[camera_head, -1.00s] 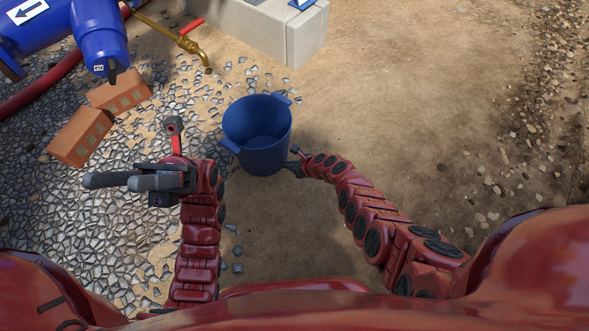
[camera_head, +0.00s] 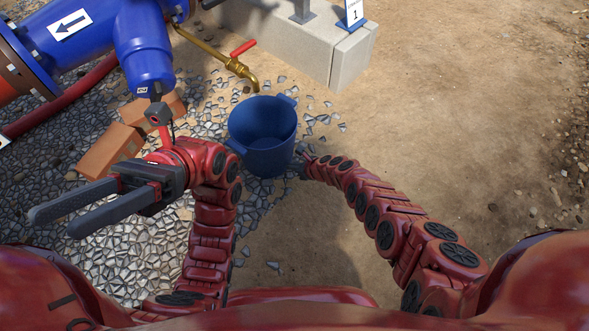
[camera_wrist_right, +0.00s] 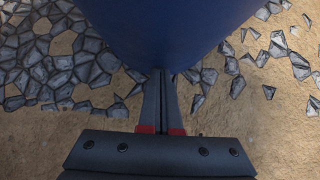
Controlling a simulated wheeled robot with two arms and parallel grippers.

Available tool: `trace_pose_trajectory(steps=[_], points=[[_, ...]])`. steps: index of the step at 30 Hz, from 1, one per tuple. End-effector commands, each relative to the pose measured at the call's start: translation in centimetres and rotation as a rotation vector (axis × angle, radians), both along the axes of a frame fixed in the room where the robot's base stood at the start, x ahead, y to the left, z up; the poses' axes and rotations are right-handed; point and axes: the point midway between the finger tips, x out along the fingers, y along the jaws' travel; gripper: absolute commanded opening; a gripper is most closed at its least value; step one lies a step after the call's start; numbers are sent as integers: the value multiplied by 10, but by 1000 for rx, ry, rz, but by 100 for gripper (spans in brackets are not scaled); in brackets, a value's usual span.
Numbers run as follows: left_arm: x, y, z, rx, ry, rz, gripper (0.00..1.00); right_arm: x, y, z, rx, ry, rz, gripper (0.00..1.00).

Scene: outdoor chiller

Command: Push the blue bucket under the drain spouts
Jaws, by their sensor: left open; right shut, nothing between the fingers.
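The blue bucket (camera_head: 266,155) stands upright and empty on the ground, in the middle of the head view. A brass spout with a red lever (camera_head: 240,68) points down just beyond its far rim. A blue pipe elbow with a small drain fitting (camera_head: 152,88) is to the left. My right gripper (camera_head: 302,166) is shut and empty at the bucket's near right side. In the right wrist view its fingertips (camera_wrist_right: 163,75) meet the lower bucket wall (camera_wrist_right: 165,30) and appear to touch it. My left gripper (camera_head: 55,222) is open and empty, left of the bucket and apart from it.
Orange bricks (camera_head: 112,160) lie under the blue pipe. A concrete plinth (camera_head: 315,45) with a blue-edged number sign (camera_head: 354,12) stands behind the bucket. Loose stones cover the left ground; bare dirt at the right is open.

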Motion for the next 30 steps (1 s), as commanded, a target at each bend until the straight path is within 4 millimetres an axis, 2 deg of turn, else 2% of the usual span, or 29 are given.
trace_pose_trajectory(steps=[5, 18, 22, 25, 30], points=[[-12, 9, 0, -41, -77, -37, 50, 2, 4, -1, 0, 2, 1, 0], [-9, 7, 1, -31, -54, -26, 50, 1, 3, 0, 1, 2, 1, 0], [6, -3, 1, 16, 36, 15, 50, -2, 0, 2, 1, 2, 1, 0], [26, -16, -3, 79, 149, 64, 50, -7, -3, 2, 1, 2, 1, 0], [61, -38, -25, 205, 361, 146, 50, -16, -10, 2, 1, 4, 3, 0]])
